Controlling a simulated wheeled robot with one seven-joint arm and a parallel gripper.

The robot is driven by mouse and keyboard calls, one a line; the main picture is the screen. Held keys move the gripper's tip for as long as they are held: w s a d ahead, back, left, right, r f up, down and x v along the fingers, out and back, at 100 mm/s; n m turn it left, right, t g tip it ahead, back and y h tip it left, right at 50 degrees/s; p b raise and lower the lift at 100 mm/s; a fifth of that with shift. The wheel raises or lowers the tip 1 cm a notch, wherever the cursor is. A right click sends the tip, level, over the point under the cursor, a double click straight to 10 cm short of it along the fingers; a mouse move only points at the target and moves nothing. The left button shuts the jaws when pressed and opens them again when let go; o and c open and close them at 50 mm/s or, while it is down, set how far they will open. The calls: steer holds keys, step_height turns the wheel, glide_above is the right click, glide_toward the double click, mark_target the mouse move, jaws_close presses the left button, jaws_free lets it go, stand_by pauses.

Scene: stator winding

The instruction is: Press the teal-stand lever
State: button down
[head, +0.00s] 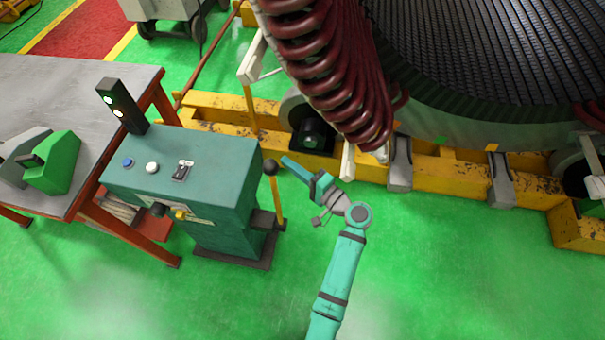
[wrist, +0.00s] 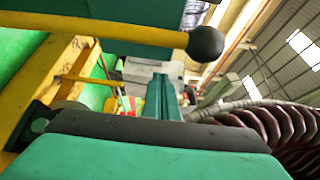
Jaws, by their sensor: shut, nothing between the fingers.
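The teal stand (head: 225,185) stands left of my arm in the head view. Its lever is a yellow rod (head: 279,205) with a black ball knob (head: 270,167), upright at the stand's right side. In the wrist view the lever rod (wrist: 100,28) runs across the top, ending in the black ball (wrist: 205,44). My gripper (head: 286,161) is shut and empty, its tip just right of and slightly above the knob in the head view. The teal fingers show in the wrist view (wrist: 160,92), below the ball in the picture. I cannot tell whether they touch the lever.
The stand's top has a blue button (head: 127,162), a white button (head: 152,168) and a small switch (head: 182,171). A signal lamp (head: 121,105) and a workbench (head: 75,85) are at left. The large stator (head: 470,100) with red coils rests on yellow beams (head: 450,185) behind. Green floor is clear at right.

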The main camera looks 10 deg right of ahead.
steer(key=shift+s+a, duration=0.55)
steer(key=shift+s, duration=0.25)
steer(key=shift+s+a, duration=0.5)
steer(key=shift+s, duration=0.3)
